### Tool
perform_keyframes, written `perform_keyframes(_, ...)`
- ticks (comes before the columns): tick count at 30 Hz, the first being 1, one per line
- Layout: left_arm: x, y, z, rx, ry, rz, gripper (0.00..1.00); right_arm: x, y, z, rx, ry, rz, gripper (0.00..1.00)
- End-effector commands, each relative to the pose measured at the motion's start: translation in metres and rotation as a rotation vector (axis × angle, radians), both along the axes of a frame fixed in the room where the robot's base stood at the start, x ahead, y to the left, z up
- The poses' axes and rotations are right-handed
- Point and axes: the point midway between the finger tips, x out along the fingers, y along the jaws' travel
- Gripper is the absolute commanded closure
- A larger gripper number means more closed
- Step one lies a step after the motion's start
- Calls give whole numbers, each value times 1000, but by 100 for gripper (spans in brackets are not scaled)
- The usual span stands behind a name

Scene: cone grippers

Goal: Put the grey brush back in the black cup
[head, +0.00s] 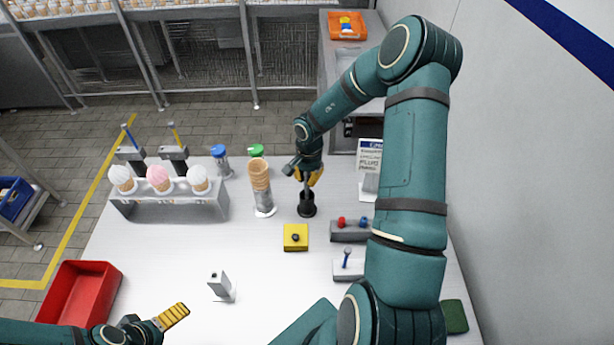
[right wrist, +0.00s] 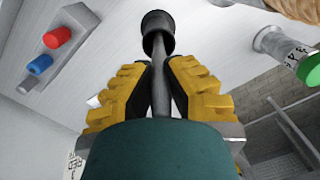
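The black cup (head: 307,210) stands upright on the white table, and it also shows at the top of the right wrist view (right wrist: 157,20). My right gripper (head: 309,179) is above the cup, pointing down. Its yellow fingers are closed on the grey brush (right wrist: 160,75), whose shaft runs between them toward the cup. The shaft's far end overlaps the cup's mouth; how deep it sits inside is hidden. My left gripper (head: 172,316) is low at the left, away from the cup, with its yellow fingers seen side-on.
A cone stack (head: 260,176) stands just left of the cup, beside a holder (head: 180,207) with ice-cream cones. A yellow block (head: 295,238) and a grey button box (head: 349,231) lie in front. A red bin (head: 78,292) is at the left. The table's front middle is mostly clear.

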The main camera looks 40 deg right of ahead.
Motion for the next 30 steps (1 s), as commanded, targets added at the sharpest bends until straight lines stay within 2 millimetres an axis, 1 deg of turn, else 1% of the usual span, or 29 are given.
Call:
perform_keyframes(1, 0, 0, 0, 0, 0, 0, 0, 0, 0, 0, 0, 0, 0, 72)
perform_keyframes(2, 0, 0, 0, 0, 0, 0, 0, 0, 0, 0, 0, 0, 0, 61)
perform_keyframes(11, 0, 0, 0, 0, 0, 0, 0, 0, 0, 1, 0, 0, 0, 61)
perform_keyframes(14, 0, 0, 0, 0, 0, 0, 0, 0, -1, 6, -1, 0, -1, 61)
perform_keyframes(17, 0, 0, 0, 0, 0, 0, 0, 0, -2, 18, -2, -4, 0, 61)
perform_keyframes(20, 0, 0, 0, 0, 0, 0, 0, 0, -3, 36, -3, -4, -1, 61)
perform_keyframes(24, 0, 0, 0, 0, 0, 0, 0, -1, -5, 66, -4, -4, -1, 61)
perform_keyframes(30, 0, 0, 0, 0, 0, 0, 0, -1, -6, 101, -2, -2, -1, 61)
